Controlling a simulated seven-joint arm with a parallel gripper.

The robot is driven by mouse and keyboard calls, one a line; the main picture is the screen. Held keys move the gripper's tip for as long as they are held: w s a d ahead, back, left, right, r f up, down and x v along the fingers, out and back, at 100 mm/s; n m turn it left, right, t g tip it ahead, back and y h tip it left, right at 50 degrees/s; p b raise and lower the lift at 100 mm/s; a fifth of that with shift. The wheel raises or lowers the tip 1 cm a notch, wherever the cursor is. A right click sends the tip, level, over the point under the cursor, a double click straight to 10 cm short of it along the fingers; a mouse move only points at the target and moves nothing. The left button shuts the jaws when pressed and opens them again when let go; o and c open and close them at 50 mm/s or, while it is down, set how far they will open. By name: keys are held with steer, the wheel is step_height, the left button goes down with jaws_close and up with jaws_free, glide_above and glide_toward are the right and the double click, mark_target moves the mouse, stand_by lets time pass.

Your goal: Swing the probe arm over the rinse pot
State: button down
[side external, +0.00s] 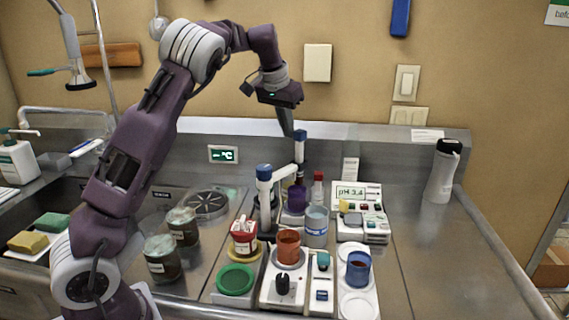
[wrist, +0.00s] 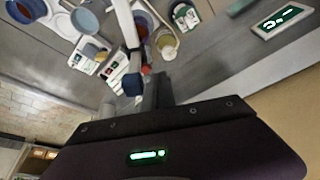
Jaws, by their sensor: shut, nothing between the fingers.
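The white probe arm (side external: 281,172) reaches from a blue-capped post toward the back, where a blue-topped upright stands. In the wrist view the white arm (wrist: 127,28) runs down to a blue cap (wrist: 132,85). My gripper (side external: 288,132) is shut and empty, pointing down close beside that blue top at the back. In the wrist view its fingertips (wrist: 158,88) show just right of the cap; I cannot tell whether they touch. A pale blue pot (side external: 316,228) stands right of the post; an orange cup (side external: 289,247) and a blue cup (side external: 358,268) stand nearer. I cannot tell which is the rinse pot.
A pH meter (side external: 362,226) stands to the right. A red-and-white tub (side external: 244,237), a green lid (side external: 235,280) and two jars (side external: 163,258) are to the left. A purple bottle (side external: 296,198) stands behind. The right counter is clear except for a white bottle (side external: 442,172).

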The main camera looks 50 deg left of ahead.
mark_target(299, 130)
steer(key=shift+w+d, duration=0.3)
steer(key=shift+d, duration=0.45)
steer(key=shift+w+d, duration=0.25)
steer(key=shift+d, duration=0.5)
steer(key=shift+w+d, duration=0.15)
steer(key=shift+d, duration=1.55)
steer(key=d, duration=0.3)
steer(key=shift+s, duration=0.2)
steer(key=shift+d, duration=0.1)
